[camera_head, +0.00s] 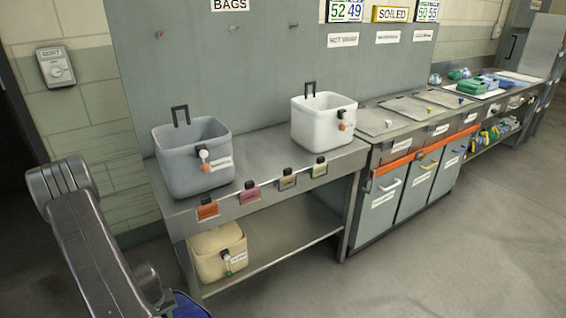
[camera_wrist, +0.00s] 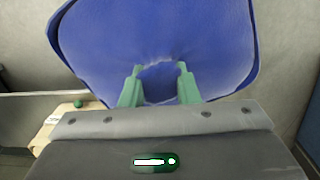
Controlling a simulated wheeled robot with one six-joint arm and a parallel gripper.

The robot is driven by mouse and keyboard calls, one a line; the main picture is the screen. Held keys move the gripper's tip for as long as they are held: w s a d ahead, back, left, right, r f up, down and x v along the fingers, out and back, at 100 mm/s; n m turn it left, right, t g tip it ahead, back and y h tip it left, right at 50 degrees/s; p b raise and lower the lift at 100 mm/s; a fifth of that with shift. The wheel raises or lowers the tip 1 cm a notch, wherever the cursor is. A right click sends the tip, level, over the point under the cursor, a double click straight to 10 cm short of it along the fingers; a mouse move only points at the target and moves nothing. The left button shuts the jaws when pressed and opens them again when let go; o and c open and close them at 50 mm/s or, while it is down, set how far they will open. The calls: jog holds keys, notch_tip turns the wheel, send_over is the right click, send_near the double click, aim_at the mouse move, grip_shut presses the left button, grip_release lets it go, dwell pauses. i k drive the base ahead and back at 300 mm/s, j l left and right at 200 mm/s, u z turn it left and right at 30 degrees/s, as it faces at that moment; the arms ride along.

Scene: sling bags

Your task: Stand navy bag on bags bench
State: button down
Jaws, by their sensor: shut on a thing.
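The navy bag (camera_wrist: 160,40) fills the upper middle of the wrist view. My gripper (camera_wrist: 159,80) is shut on it, with green fingers on either side of a pinched part of the bag. In the head view only a corner of the navy bag (camera_head: 188,304) shows at the bottom edge, below my arm; my gripper is not clearly visible there. The bags bench (camera_head: 262,152) is a metal bench under the BAGS sign. A grey bag (camera_head: 180,165) stands at its left end and a white bag (camera_head: 322,125) at its right end, with bare surface between them.
A cream bag (camera_head: 218,250) sits on the bench's lower shelf (camera_head: 275,240). Several coloured tags (camera_head: 250,196) hang on the bench's front edge. Lidded bins (camera_head: 384,195) adjoin the bench at right. Open floor (camera_head: 420,270) lies in front.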

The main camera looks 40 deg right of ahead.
aim_at(253, 145)
jog(key=k+l, duration=0.15)
jog(key=l, duration=0.25)
jog(key=k+l, duration=0.15)
jog(key=l, duration=0.25)
jog(key=k+l+z, duration=0.1)
jog(key=l, duration=0.3)
jog(key=k+l, duration=0.2)
jog(key=l, duration=0.2)
